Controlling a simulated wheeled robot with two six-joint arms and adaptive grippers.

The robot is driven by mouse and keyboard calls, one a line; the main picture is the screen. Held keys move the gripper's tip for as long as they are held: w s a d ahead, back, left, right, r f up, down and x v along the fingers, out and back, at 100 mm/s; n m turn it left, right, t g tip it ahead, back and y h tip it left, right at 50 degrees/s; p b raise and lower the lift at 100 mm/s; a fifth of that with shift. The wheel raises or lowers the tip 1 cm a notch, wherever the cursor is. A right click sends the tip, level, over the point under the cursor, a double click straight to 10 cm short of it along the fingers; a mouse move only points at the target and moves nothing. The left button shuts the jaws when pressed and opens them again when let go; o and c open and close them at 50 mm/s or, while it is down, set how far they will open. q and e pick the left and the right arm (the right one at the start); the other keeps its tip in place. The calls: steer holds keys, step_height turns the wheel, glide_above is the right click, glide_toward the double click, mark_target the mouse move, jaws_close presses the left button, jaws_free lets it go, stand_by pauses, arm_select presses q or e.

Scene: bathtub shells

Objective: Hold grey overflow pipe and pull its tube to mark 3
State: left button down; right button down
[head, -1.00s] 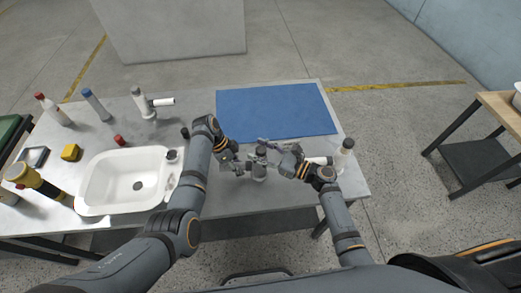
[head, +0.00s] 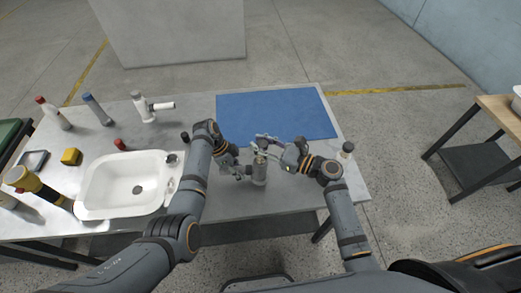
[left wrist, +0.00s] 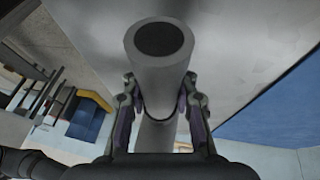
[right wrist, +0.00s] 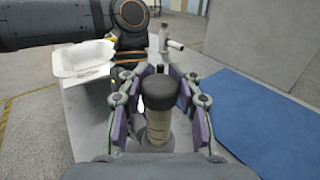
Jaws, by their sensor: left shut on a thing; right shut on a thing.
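The grey overflow pipe (head: 260,176) stands upright near the front of the table, right of the sink. My left gripper (head: 241,172) is shut around its side outlet, whose dark round opening faces the camera in the left wrist view (left wrist: 160,68). My right gripper (head: 268,144) is shut on the upper tube, just above the body. In the right wrist view the pipe's dark cap (right wrist: 158,88) is between the purple-padded fingers, with the pale, ring-marked tube (right wrist: 158,127) below it. The number of rings showing cannot be told.
A white sink (head: 125,184) lies to the left. A blue mat (head: 280,112) lies behind.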

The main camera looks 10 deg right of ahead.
arm_select(q)
steer(key=shift+a, duration=0.1)
arm_select(e)
steer(key=c, duration=0.9)
jaws_free()
steer(key=v, duration=1.2)
arm_select(q)
steer(key=c, duration=1)
jaws_free()
